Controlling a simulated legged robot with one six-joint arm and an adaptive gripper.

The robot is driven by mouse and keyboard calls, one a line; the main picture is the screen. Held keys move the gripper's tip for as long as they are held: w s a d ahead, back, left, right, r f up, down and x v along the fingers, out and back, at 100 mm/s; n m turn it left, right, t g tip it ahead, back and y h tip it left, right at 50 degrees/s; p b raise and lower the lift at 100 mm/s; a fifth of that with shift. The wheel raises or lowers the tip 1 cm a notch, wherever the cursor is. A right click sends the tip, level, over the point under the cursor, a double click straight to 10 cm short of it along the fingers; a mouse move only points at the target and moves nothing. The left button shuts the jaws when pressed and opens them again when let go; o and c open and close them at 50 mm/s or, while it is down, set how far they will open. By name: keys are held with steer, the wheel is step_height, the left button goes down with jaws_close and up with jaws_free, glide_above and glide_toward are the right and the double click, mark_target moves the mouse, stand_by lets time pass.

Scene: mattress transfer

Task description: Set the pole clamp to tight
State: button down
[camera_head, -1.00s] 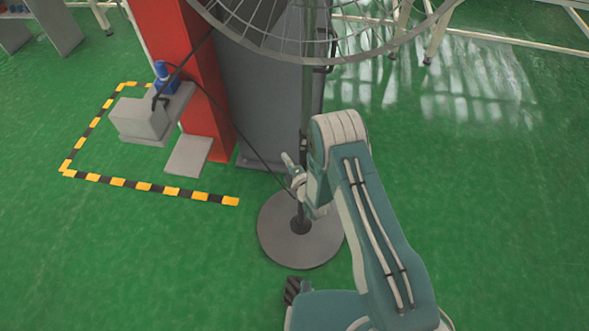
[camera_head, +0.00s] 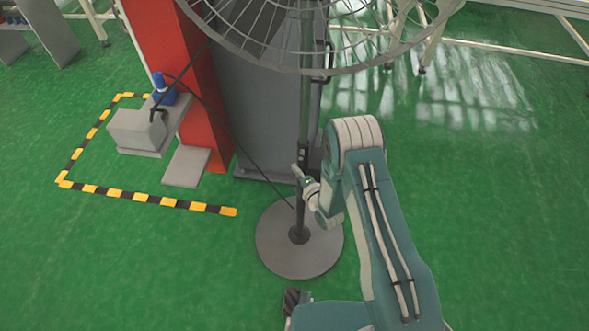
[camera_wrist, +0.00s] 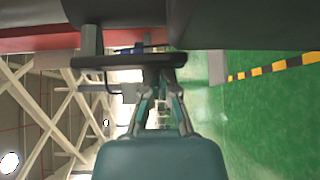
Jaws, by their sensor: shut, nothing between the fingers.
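The fan's upright pole (camera_head: 304,110) rises from a round grey base (camera_head: 284,257) just left of my arm. My gripper (camera_head: 299,175) is beside the pole at a low height, and my wrist partly covers the pole there. In the wrist view my gripper (camera_wrist: 155,80) has its fingers drawn together, with nothing held between them. A dark bar with a rounded end (camera_wrist: 115,62) lies just beyond the fingertips; it may be part of the pole clamp. I cannot tell whether the fingers touch it, nor read the clamp's setting.
The wire fan cage (camera_head: 330,68) hangs above the pole. A red pillar (camera_head: 205,110), a grey panel (camera_head: 262,120) and a grey pump unit (camera_head: 138,130) stand behind to the left. A loose black cable (camera_head: 245,150) runs towards the pole. Green floor is free at right.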

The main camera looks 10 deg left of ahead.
steer(key=shift+d+n+g+h, duration=0.55)
steer(key=shift+d+n, duration=0.25)
steer(key=shift+d, duration=0.5)
steer(key=shift+a, duration=0.1)
steer(key=shift+w+a+f, duration=0.1)
steer(key=shift+a+f, duration=0.1)
steer(key=shift+f, duration=0.05)
steer(key=s+d+r, duration=0.1)
steer(key=s+d, duration=0.1)
steer(key=s, duration=0.6)
steer(key=shift+d+r, duration=0.25)
steer(key=shift+d, duration=0.1)
stand_by(0.4)
